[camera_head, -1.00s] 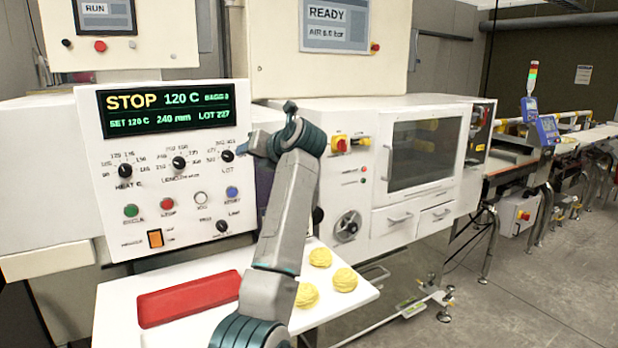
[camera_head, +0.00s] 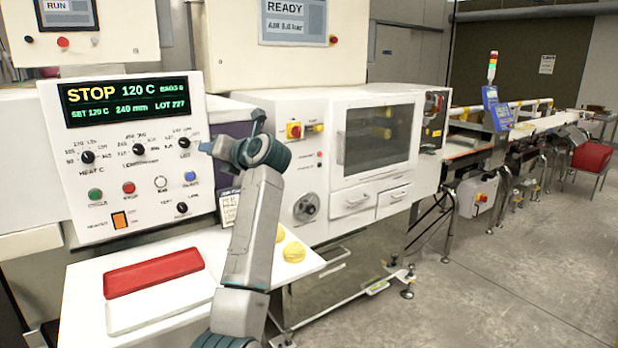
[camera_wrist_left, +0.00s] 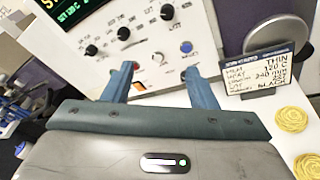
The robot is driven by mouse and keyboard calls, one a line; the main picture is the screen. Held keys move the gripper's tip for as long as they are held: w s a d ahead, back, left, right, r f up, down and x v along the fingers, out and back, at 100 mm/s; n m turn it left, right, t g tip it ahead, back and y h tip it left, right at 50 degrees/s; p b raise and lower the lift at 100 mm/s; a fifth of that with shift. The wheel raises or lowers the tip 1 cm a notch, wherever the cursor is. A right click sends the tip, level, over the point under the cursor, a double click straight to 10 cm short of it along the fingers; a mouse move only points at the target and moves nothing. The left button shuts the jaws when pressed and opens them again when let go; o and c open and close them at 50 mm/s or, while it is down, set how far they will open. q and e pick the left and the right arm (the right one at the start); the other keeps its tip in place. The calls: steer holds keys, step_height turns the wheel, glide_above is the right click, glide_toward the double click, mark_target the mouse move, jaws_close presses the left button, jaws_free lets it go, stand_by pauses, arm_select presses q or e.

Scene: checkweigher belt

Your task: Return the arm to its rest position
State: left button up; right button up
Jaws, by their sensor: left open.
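My left arm rises from the bottom middle of the head view. Its gripper (camera_head: 222,146) is beside the right edge of the white control panel (camera_head: 75,150), close to the knobs in this view. In the left wrist view the gripper (camera_wrist_left: 159,78) has its two blue fingers spread apart, with nothing between them. The panel's knobs and buttons show behind the fingers. I cannot tell the exact gap to the panel. My right gripper is in neither view.
Below the panel, a white shelf (camera_head: 85,300) holds a red pad (camera_head: 153,272) and yellow nests (camera_head: 294,252), partly behind my arm. A lettered card (camera_head: 229,207) stands beside the panel. White machine cabinets (camera_head: 375,150) and a conveyor line fill the right. Floor at lower right is clear.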

arm_select(q)
steer(key=s+a+f+m+t+y, duration=0.1)
steer(key=s+a+f+m+t, duration=0.2)
steer(key=s+f+m+t, duration=0.55)
steer(key=s+d+f+m+g+h, duration=0.25)
steer(key=s+f+m+h, duration=0.35)
steer(key=f+m, duration=0.3)
steer(key=s+d+f+m+g+h, duration=0.1)
steer(key=s+d+f+m+h, duration=0.2)
steer(key=s+f+m+h, duration=0.5)
steer(key=s+d+f+m+g+h, duration=0.15)
steer(key=s+f+m+h, duration=0.3)
steer(key=f+m, duration=0.6)
steer(key=s+a+f+m+g+y, duration=0.1)
steer(key=s+a+f+g+y, duration=0.25)
steer(key=s, duration=0.65)
steer(key=s+a+f+m+g+y, duration=0.1)
steer(key=s+a+f+m+g, duration=0.2)
steer(key=s+f, duration=0.5)
steer(key=s+a+f+g+y, duration=0.25)
steer(key=s+g, duration=0.25)
steer(key=s, duration=0.6)
steer(key=a+f, duration=0.3)
steer(key=f, duration=2.7)
steer(key=s+a+f+g, duration=0.1)
steer(key=s+f, duration=1.7)
steer(key=shift+a+n+g, duration=0.15)
steer(key=shift+n+g, duration=0.25)
steer(key=shift+h, duration=0.25)
